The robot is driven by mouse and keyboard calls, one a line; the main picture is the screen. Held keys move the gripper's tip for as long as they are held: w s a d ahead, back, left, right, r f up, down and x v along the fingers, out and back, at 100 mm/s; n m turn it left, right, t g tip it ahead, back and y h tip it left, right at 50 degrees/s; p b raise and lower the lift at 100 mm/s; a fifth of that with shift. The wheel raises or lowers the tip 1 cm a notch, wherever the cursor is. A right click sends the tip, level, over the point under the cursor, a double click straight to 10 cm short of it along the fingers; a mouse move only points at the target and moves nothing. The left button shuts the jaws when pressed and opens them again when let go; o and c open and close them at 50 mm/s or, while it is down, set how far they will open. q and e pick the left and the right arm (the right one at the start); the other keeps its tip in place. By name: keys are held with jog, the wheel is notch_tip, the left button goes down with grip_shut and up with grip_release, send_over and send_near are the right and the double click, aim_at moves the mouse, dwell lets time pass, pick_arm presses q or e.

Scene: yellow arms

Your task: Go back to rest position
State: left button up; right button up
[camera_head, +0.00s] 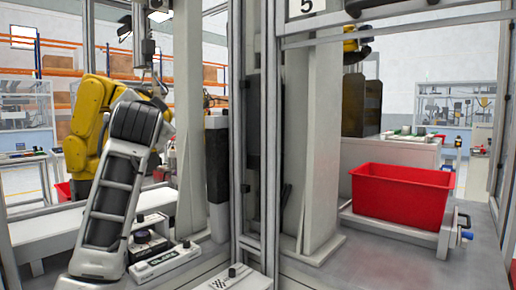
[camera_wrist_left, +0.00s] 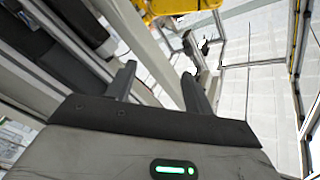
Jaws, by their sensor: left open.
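My left gripper (camera_wrist_left: 156,78) shows in the left wrist view. Its two dark fingers are spread apart with nothing between them, and it is empty. A green light glows on its body. In the head view my grey left arm (camera_head: 122,182) rises at the left, in front of a yellow robot arm (camera_head: 92,125). I cannot make out its fingers there. My right arm and right gripper show in neither view.
Grey frame posts (camera_head: 256,140) stand close in the middle of the head view. A red bin (camera_head: 402,195) sits on the right bench (camera_head: 385,262). A small white-and-black device (camera_head: 160,262) lies beside my left arm. In the wrist view, yellow machinery (camera_wrist_left: 180,6) is near the top.

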pick_arm(q)
notch_tip(320, 180, down, 21)
jog(key=d+g+h, duration=0.1)
jog(key=d+h, duration=0.1)
jog(key=h, duration=0.1)
jog(key=s+d+f+g+h, duration=0.1)
jog(key=s+f, duration=0.2)
jog(key=f, duration=0.6)
jog(key=s+d+f+g+h, duration=0.1)
jog(key=s+f, duration=0.2)
jog(key=f, duration=0.6)
jog(key=s+d+f+n+g+h, duration=0.1)
jog(key=s+d+f+g+h, duration=0.1)
jog(key=s+f, duration=0.8)
jog(key=s+d+f+n+g+h, duration=0.1)
jog(key=s+d+f+g+h, duration=0.1)
jog(key=s+f, duration=0.8)
jog(key=s, duration=0.9)
jog(key=shift+s+d+n, duration=0.25)
jog(key=shift+s+n, duration=0.1)
jog(key=shift+n, duration=0.05)
jog(key=shift+f, duration=0.15)
